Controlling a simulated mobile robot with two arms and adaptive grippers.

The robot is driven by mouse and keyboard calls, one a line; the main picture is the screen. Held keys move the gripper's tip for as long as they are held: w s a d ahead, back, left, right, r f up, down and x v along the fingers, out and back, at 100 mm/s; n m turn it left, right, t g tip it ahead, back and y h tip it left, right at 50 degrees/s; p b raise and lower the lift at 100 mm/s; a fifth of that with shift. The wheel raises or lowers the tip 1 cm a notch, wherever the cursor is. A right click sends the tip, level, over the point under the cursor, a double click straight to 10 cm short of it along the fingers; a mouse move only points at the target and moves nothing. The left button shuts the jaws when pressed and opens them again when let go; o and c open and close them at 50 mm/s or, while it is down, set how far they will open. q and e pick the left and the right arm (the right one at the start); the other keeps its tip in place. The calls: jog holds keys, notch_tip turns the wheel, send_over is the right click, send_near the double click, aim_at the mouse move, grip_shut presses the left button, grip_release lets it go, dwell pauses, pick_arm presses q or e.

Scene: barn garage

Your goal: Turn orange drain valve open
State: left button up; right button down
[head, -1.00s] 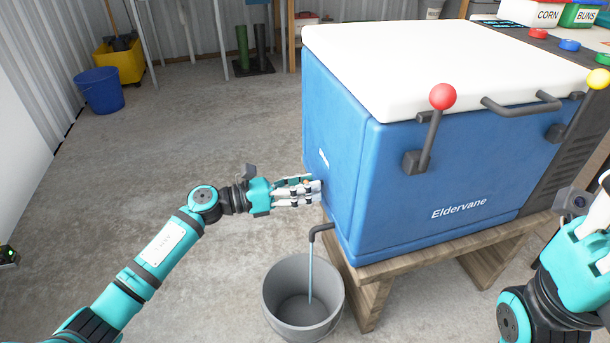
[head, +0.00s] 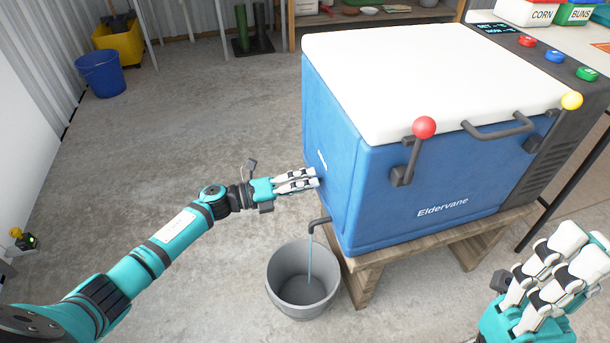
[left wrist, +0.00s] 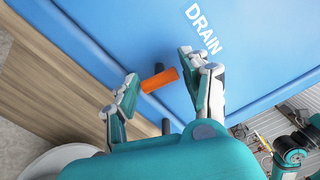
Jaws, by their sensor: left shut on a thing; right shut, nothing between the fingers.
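The orange drain valve (left wrist: 160,80) is a short orange handle below the word DRAIN on the blue side wall of the cooler (head: 335,155). In the left wrist view it lies between the fingers of my left gripper (left wrist: 160,72), which is shut on it. In the head view my left gripper (head: 316,178) is against the cooler's left side and hides the valve. A thin stream runs from the dark drain spout (head: 318,222) into the grey bucket (head: 277,285). My right gripper (head: 572,245) is shut and empty at the lower right, apart from the cooler.
The cooler stands on a wooden bench (head: 430,240). Open concrete floor lies to the left, with a blue bucket (head: 100,78) farther back.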

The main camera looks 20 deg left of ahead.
pick_arm(q)
jog(key=shift+r+n+p, duration=0.1)
jog(key=shift+n+p, duration=0.6)
jog(key=shift+n, duration=0.4)
jog(key=o, duration=1.1)
jog(key=shift+o, duration=0.2)
jog(key=v, duration=1.2)
